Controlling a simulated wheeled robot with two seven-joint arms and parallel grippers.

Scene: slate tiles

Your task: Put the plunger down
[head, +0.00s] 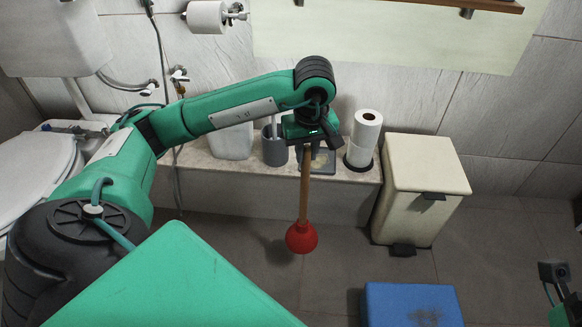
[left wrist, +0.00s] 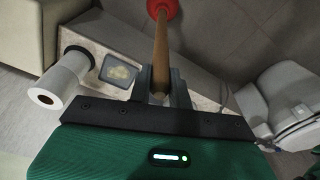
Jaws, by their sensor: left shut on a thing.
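The plunger (head: 302,237) has a red rubber cup and a wooden handle. It hangs upright, cup down, in the head view, in front of the stone ledge. My left gripper (head: 308,140) is shut on the top of its handle. The left wrist view shows the wooden handle (left wrist: 161,55) between the fingers, with the red cup at the top edge. The cup appears above the grey floor, with a dark shadow to its left; I cannot tell the exact gap. Part of my right gripper (head: 553,272) shows at the right edge of the head view, its jaws unclear.
A cream pedal bin (head: 420,195) stands to the right. A blue stool (head: 412,305) is in front. Grey floor tiles (head: 345,240) are clear around the plunger. A toilet (head: 35,165) is at left.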

